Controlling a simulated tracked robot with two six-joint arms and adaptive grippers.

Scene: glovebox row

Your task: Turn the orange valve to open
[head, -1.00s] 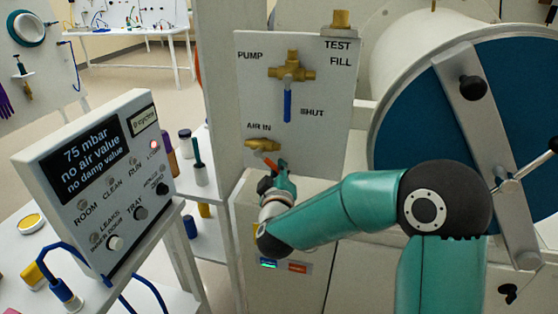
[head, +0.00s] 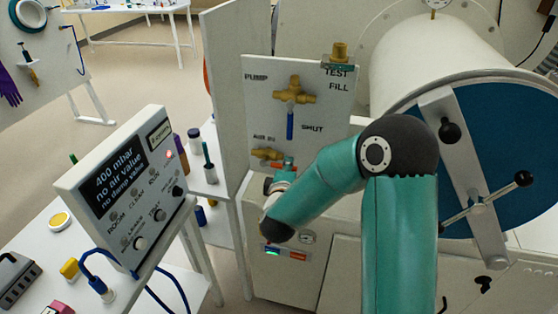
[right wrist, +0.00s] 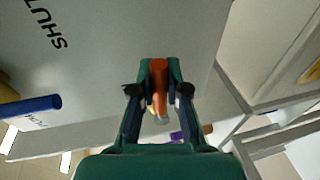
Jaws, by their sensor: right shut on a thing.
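The orange valve handle (head: 276,165) sits below the brass AIR IN fitting (head: 266,153) on the white valve panel (head: 258,100). Only a small part of it shows in the head view. In the right wrist view the orange handle (right wrist: 158,82) stands between the two fingers. My right gripper (right wrist: 159,92) is shut on it, with a finger on each side. In the head view the right gripper (head: 284,170) is at the panel's lower edge and partly hides the handle. My left gripper is in neither view.
A blue handle (head: 290,125) hangs from the brass cross fitting (head: 294,96) above, beside the SHUT label. The control box (head: 128,190) at left reads 400 mbar. A large cylindrical chamber (head: 440,65) with a blue door (head: 515,135) stands at right.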

